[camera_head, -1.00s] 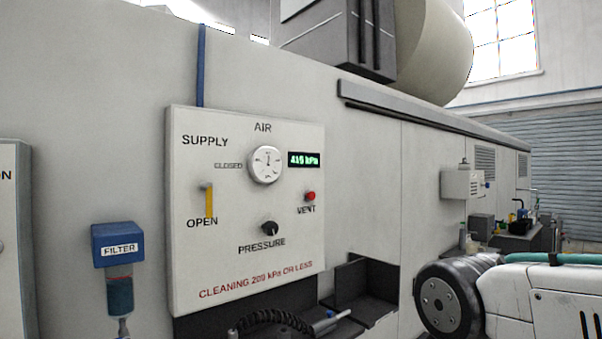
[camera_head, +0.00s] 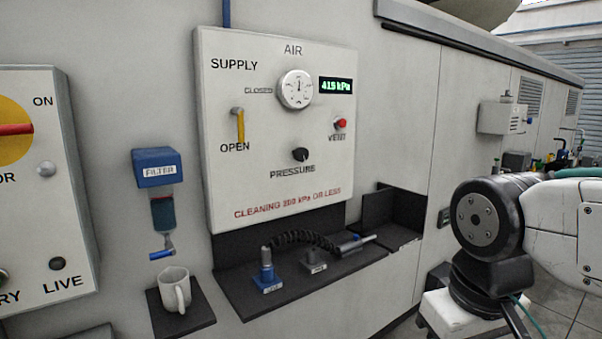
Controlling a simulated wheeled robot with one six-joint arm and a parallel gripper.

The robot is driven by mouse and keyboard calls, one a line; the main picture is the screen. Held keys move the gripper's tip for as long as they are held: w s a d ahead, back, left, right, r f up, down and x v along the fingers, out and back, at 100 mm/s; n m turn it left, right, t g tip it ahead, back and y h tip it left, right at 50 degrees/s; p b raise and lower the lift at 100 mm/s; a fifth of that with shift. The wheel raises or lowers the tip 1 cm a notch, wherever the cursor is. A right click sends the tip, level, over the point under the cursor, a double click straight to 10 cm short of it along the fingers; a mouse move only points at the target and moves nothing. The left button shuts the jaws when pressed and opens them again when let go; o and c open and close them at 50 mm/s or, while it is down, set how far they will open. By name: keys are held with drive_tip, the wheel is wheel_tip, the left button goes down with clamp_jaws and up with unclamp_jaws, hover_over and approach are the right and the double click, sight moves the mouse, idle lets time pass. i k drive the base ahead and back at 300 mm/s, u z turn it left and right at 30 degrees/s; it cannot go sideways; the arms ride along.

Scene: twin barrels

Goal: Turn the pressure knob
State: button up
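The black pressure knob (camera_head: 300,155) sits low on the white AIR panel (camera_head: 225,185), just above the word PRESSURE. A round gauge (camera_head: 296,90) is above it, and a green display (camera_head: 336,86) beside the gauge reads 415 kPa. The yellow supply lever (camera_head: 240,125) hangs down at OPEN, and a red vent button (camera_head: 340,123) is at the right. Part of my arm shows at the right edge, apart from the panel. My gripper is out of view.
Below the panel, a dark shelf (camera_head: 262,297) holds a black coiled hose (camera_head: 300,238) with a nozzle and a blue fitting (camera_head: 266,268). A blue filter (camera_head: 157,168) and a white mug (camera_head: 174,289) are to the left. Another panel (camera_head: 70,200) stands at the far left.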

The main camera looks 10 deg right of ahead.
sight(301, 153)
drive_tip(key=k, duration=0.55)
drive_tip(key=u, duration=1)
drive_tip(key=i, duration=1.25)
drive_tip(key=z, duration=0.6)
drive_tip(key=i, duration=0.45)
drive_tip(key=z, duration=0.35)
